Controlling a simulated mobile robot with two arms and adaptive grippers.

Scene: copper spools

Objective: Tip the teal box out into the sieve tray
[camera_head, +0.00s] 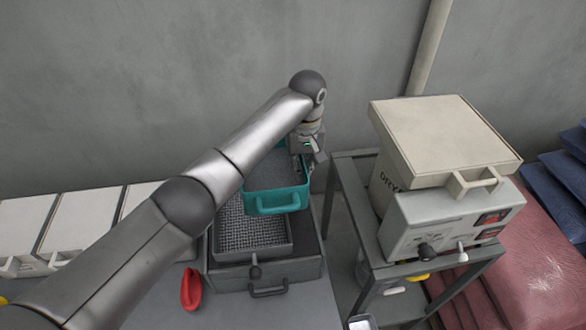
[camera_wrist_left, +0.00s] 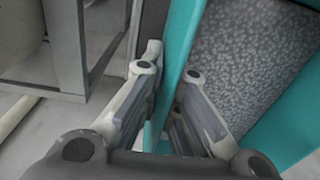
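The teal box (camera_head: 277,200) is over the back part of the sieve tray (camera_head: 253,252), roughly upright, with a handle on its front. Grey speckled material fills its inside, which also shows in the left wrist view (camera_wrist_left: 245,60). My left gripper (camera_head: 310,165) is at the box's right side. In the left wrist view its fingers (camera_wrist_left: 170,75) straddle the teal wall, one outside and one inside, closed on it. I cannot tell the height of the box above the tray. The visible front of the tray's mesh looks bare. My right gripper is out of view.
The sieve tray sits on a grey box-shaped unit (camera_head: 300,270) with a front handle. A red scoop-like thing (camera_head: 191,288) lies left of it. A metal stand (camera_head: 345,215) with a beige dryer (camera_head: 440,140) stands close on the right. White bins (camera_head: 80,220) line the left; a wall is behind.

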